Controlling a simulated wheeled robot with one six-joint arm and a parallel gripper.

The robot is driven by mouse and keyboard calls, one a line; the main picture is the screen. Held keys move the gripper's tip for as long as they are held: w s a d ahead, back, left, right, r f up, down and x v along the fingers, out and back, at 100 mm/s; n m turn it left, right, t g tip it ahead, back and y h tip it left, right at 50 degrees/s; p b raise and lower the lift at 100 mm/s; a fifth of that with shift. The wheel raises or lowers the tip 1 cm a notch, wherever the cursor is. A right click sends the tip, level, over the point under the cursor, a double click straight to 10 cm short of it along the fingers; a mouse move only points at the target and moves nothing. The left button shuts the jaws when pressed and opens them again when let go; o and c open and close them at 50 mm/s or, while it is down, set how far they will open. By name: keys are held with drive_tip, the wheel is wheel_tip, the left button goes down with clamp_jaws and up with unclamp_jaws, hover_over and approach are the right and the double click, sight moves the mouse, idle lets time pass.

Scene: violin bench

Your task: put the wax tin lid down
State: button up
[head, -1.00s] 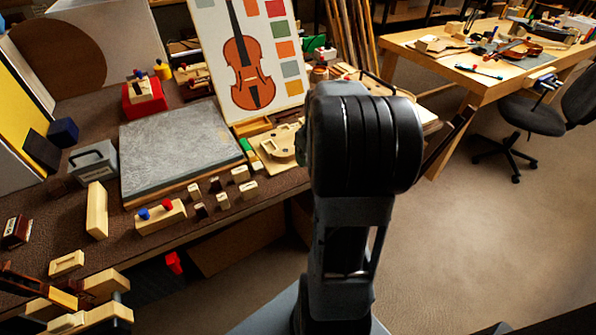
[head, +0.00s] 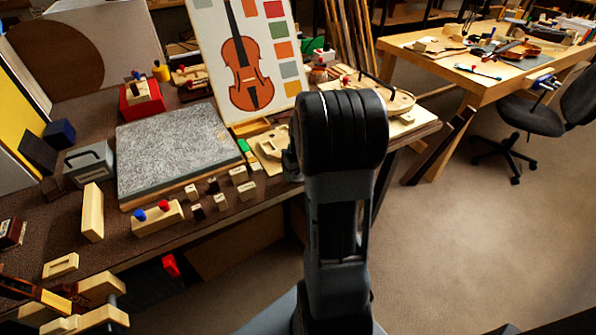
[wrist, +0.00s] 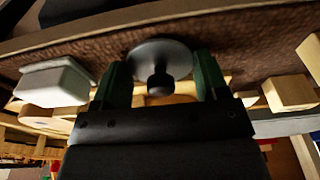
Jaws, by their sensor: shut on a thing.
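In the wrist view, the wax tin lid (wrist: 160,56) is a smooth grey disc with a dark round knob facing the camera. My gripper (wrist: 161,77) has its two green fingers on either side of the lid, shut on it. The brown bench top (wrist: 230,55) shows behind the lid; I cannot tell whether the lid touches it. In the head view my own arm hides the lid and most of the gripper.
In the wrist view, a pale block (wrist: 52,84) is left of the gripper and a wooden block (wrist: 291,92) right. In the head view, a grey slab (head: 175,150), several small wooden blocks and a violin picture (head: 250,60) crowd the bench. A second bench (head: 480,80) stands at right.

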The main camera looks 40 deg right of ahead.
drive_tip(key=shift+f, duration=0.2)
drive_tip(key=o, duration=0.9)
drive_tip(key=shift+r, duration=0.1)
wheel_tip(320, 180, up, 12)
drive_tip(key=s+p, duration=0.2)
drive_tip(key=s+a, duration=0.5)
drive_tip(key=a, duration=0.5)
drive_tip(key=s+a+n+t, duration=0.1)
drive_tip(key=s+a, duration=0.3)
drive_tip(key=a, duration=0.6)
drive_tip(key=shift+s+a, duration=0.25)
drive_tip(key=shift+s, duration=0.15)
